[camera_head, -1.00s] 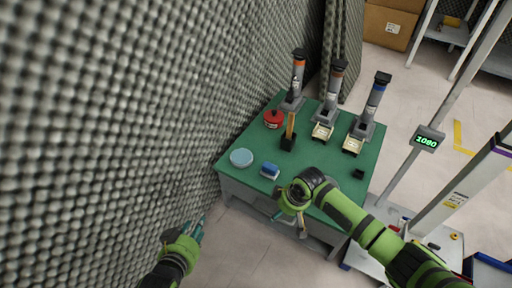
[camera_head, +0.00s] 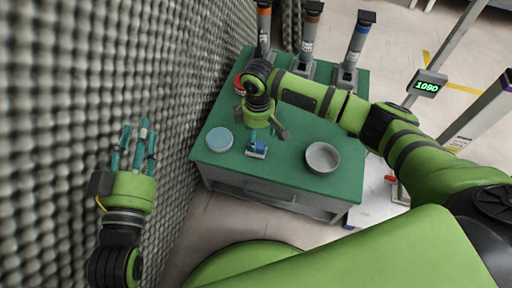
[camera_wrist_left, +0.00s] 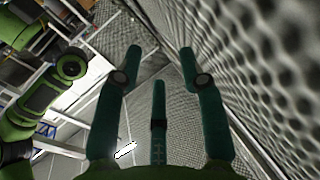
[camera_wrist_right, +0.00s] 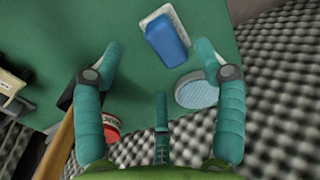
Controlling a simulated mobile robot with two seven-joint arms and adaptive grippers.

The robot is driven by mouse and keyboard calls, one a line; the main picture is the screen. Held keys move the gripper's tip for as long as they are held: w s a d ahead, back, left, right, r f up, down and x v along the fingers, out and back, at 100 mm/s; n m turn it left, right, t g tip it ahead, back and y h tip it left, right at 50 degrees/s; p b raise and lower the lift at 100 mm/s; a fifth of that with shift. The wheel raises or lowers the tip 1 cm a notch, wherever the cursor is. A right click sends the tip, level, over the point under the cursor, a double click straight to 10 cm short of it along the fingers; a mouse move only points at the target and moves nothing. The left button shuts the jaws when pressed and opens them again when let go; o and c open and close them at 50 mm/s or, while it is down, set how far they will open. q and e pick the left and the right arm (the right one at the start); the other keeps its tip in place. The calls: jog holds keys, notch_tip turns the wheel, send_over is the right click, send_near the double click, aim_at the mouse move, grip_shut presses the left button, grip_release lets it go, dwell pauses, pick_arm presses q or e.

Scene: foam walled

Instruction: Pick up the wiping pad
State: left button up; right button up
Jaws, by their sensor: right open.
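The wiping pad, apparently the blue block on a white base (camera_head: 256,150), lies on the green table near its front edge. It also shows at the top of the right wrist view (camera_wrist_right: 168,40). My right gripper (camera_head: 262,132) is open and empty above the table, just behind the pad in the head view. In the right wrist view the pad lies beyond and between its spread fingers (camera_wrist_right: 160,62), apart from them. My left gripper (camera_head: 138,142) is open and empty, away from the table beside the foam wall; its spread fingers (camera_wrist_left: 160,65) show in the left wrist view.
A pale blue round disc (camera_head: 219,139) lies left of the pad. A grey bowl (camera_head: 322,157) stands right. A red item (camera_wrist_right: 112,128) and a wooden-handled tool (camera_wrist_right: 58,148) are near the right gripper. Several upright devices (camera_head: 308,40) stand behind. The foam wall (camera_head: 60,120) borders the left.

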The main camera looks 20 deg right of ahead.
aim_at(257, 142)
notch_tip(257, 142, down, 3)
jog(key=shift+a+r+b, duration=0.1)
jog(key=shift+r+b, duration=0.1)
jog(key=shift+b, duration=0.55)
notch_tip(257, 142, down, 2)
jog(key=shift+f+b, duration=0.15)
jog(key=shift+b, duration=0.45)
jog(key=shift+f, duration=0.15)
pick_arm(q)
jog(key=s+d+r+m+t+h, duration=0.2)
jog(key=s+r+t+h, duration=0.5)
jog(key=r, duration=0.6)
jog(key=shift+s+m, duration=0.5)
jog(key=shift+m, duration=0.1)
pick_arm(e)
jog(key=shift+s, duration=0.1)
jog(key=c, duration=1.2)
